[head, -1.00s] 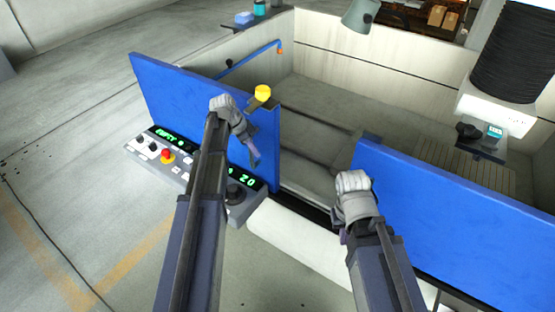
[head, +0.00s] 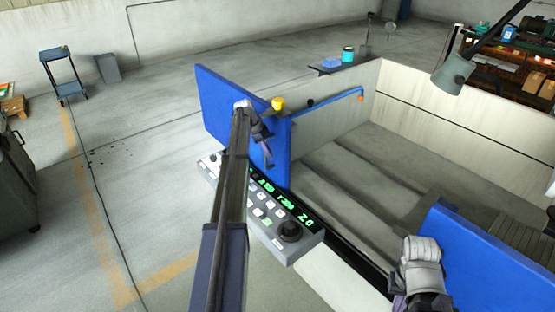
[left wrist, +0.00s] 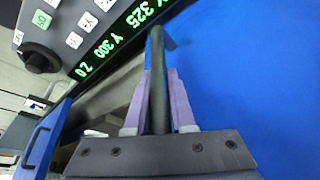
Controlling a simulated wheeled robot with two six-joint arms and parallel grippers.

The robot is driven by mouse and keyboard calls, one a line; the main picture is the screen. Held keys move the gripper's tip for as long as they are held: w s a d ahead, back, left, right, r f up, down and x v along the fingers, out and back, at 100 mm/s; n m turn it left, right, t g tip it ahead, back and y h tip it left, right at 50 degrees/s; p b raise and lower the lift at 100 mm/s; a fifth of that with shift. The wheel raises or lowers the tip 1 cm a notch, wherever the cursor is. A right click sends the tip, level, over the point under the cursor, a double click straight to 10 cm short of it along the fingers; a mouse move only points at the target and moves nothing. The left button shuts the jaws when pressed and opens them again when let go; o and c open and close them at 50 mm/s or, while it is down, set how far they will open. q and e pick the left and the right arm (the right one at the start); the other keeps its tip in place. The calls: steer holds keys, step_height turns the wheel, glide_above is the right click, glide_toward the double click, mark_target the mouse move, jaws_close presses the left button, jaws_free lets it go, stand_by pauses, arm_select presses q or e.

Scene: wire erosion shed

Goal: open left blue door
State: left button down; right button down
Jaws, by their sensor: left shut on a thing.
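The left blue door (head: 225,100) stands upright at the left of the machine's front. A wide gap separates it from the right blue door (head: 490,262). My left gripper (head: 266,150) is at the left door's right-hand part, against its front side. In the left wrist view the purple fingers of my left gripper (left wrist: 158,115) are shut on a dark bar handle (left wrist: 157,75), with the blue door face (left wrist: 250,70) beside it. In the head view my gripper hides most of the handle. My right gripper (head: 415,280) is before the right door; its fingers are unclear.
A control panel (head: 285,240) with green digits and a dark knob juts out below the left door. A yellow lamp (head: 278,103) shows just behind the door. The machine's tub (head: 350,180) is visible through the gap. Open floor (head: 150,170) lies to the left.

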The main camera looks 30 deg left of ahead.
arm_select(q)
steer(key=shift+w+a, duration=0.3)
steer(key=shift+a, duration=0.55)
steer(key=c, duration=1.1)
jaws_free()
steer(key=shift+o, duration=0.2)
steer(key=p+v, duration=0.7)
steer(key=shift+r, duration=0.35)
steer(key=shift+a, duration=0.15)
steer(key=shift+s, duration=0.15)
